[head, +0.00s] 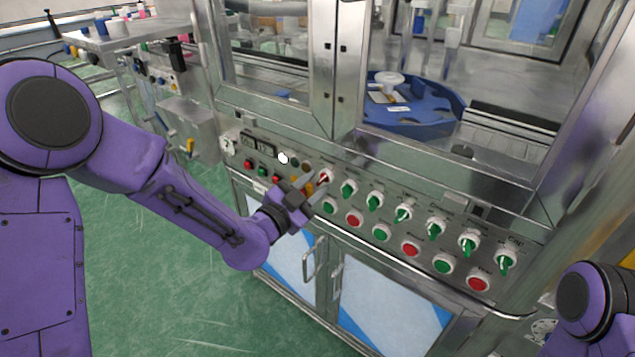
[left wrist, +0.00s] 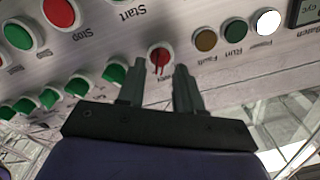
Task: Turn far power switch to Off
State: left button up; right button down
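A red rotary switch (head: 324,175) sits on the sloped control panel, left of a row of green rotary switches (head: 374,201). I take it for the power switch; its label is too blurred to read. It also shows in the left wrist view (left wrist: 159,58), with a dark red handle. My left gripper (head: 315,186) is at the panel beside this switch. In the left wrist view its two fingers (left wrist: 158,82) are apart, with the switch between and just beyond their tips. I cannot tell whether they touch it. My right gripper is out of view.
A white lamp (head: 283,158) is lit on the panel. Red and green push buttons (head: 354,220) line the panel's lower edge. Cabinet door handles (head: 312,258) stick out below. A blue turntable (head: 440,118) is inside the machine. Green floor is open at left.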

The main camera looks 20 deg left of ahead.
pick_arm(q)
jog(key=shift+x, duration=0.95)
grip_shut()
jog(key=shift+n, duration=0.3)
jog(key=n+p, duration=0.1)
jog(key=n, duration=0.4)
jog(key=shift+a+n, duration=0.15)
jog(key=shift+n, duration=0.15)
jog(key=n, duration=0.5)
jog(key=shift+w+a+n+p, duration=0.1)
jog(key=shift+n+p, duration=0.2)
jog(key=shift+p, duration=0.1)
